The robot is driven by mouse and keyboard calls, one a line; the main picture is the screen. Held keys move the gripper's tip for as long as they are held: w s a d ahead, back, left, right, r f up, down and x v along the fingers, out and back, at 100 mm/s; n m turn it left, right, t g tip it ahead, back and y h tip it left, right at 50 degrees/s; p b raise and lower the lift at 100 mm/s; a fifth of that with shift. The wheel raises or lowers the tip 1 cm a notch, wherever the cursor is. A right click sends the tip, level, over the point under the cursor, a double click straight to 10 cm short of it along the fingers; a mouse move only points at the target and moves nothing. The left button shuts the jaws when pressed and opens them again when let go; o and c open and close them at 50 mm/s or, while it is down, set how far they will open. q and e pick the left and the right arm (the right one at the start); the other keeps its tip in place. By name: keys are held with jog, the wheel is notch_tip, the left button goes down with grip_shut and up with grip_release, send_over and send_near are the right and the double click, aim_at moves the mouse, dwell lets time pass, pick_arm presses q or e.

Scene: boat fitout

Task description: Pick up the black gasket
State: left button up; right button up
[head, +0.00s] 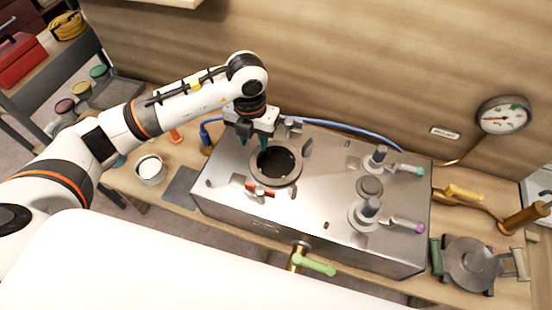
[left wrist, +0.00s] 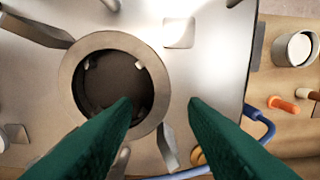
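My left gripper (head: 254,142) is over the metal tank, at the upper left of its round opening (head: 279,160). In the left wrist view the green fingers (left wrist: 160,104) are apart, with nothing between them. The left fingertip overlaps the opening's ring in that view. The opening has a wide grey-brown ring (left wrist: 73,62) around a dark interior (left wrist: 112,82) with small pale tabs at its edge. I cannot make out a separate black gasket for certain; the dark round area in the opening may be the hole itself. My right gripper is not in view.
The metal tank (head: 325,200) carries upright clamps and two valves with green and purple handle ends. A round grey lid (head: 470,262) stands at right. A white-filled cup (head: 150,169) and dark mat (head: 181,186) are at left.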

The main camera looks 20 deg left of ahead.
aim_at(255, 155)
pick_arm(q)
notch_tip(255, 155, down, 4)
jog(key=shift+a+r+p, duration=0.15)
jog(key=shift+r+p, duration=0.05)
jog(key=shift+p, duration=0.65)
jog(key=shift+f, duration=0.65)
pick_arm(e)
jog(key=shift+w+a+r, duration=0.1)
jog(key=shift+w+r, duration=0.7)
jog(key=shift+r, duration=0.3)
pick_arm(q)
grip_shut()
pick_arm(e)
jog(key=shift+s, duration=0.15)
